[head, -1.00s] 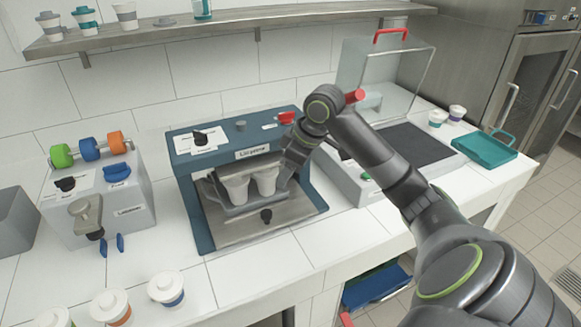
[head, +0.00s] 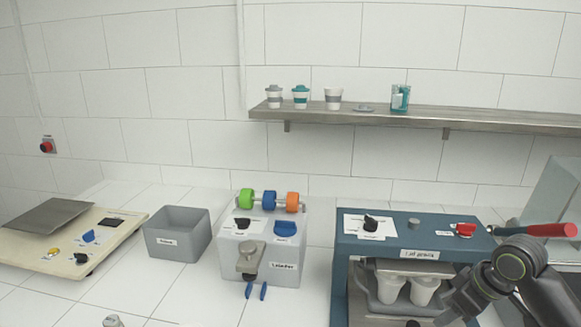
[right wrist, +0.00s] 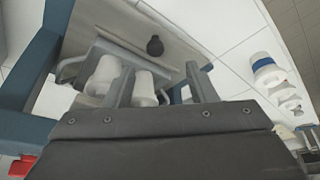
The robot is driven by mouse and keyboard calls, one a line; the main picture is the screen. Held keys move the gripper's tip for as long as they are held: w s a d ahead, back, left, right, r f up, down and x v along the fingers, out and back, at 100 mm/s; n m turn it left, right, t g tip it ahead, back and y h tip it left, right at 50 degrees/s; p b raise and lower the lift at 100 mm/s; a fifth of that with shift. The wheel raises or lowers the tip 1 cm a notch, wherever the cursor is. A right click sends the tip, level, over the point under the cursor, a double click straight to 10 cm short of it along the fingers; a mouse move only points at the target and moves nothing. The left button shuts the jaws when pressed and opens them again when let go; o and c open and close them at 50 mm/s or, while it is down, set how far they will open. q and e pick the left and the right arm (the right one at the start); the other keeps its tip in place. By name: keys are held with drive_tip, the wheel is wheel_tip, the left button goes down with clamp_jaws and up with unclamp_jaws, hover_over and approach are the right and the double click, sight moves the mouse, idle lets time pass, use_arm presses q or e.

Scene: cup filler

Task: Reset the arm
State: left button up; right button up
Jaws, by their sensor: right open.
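My right arm comes in at the lower right of the head view. Its gripper (head: 449,314) is low at the right side of the blue machine (head: 342,280), partly cut off by the picture's bottom edge. In the right wrist view the gripper's two fingers (right wrist: 163,88) stand apart, with nothing clearly held. Two white cups (head: 390,287) (head: 424,290) stand upright side by side in the machine's bay. They also show in the right wrist view, close to the fingers; touching cannot be told. My left gripper is not in view.
A grey dispenser (head: 285,272) with coloured rollers stands left of the machine. Further left are a grey bin (head: 178,245) and a cream panel (head: 60,270) with knobs. A shelf (head: 440,118) with cups runs above.

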drive_tip(key=s+a+f, duration=0.1)
drive_tip(key=s+f, duration=0.2)
drive_tip(key=f, duration=0.1)
drive_tip(key=s+a+f+m, duration=0.1)
drive_tip(key=s+a+f, duration=0.1)
drive_tip(key=s+f, duration=0.2)
drive_tip(key=s+a+f+m, duration=0.1)
drive_tip(key=s+a+f, duration=0.1)
drive_tip(key=f, duration=0.4)
drive_tip(key=shift+s+f+h, duration=0.1)
drive_tip(key=shift+s+h, duration=0.3)
drive_tip(key=shift+s, duration=0.35)
drive_tip(key=s+a+f+m+h, duration=0.1)
drive_tip(key=s+f+m+h, duration=0.1)
drive_tip(key=s, duration=0.6)
drive_tip(key=s+f+m+h, duration=0.1)
drive_tip(key=s+f+m, duration=0.15)
drive_tip(key=s, duration=0.65)
wheel_tip(320, 180, down, 24)
drive_tip(key=d+g, duration=0.1)
drive_tip(key=s+a+f+g, duration=0.1)
drive_tip(key=s+f, duration=1.3)
drive_tip(key=f, duration=0.1)
drive_tip(key=shift+s+f+y, duration=0.3)
drive_tip(key=shift+f+y, duration=0.1)
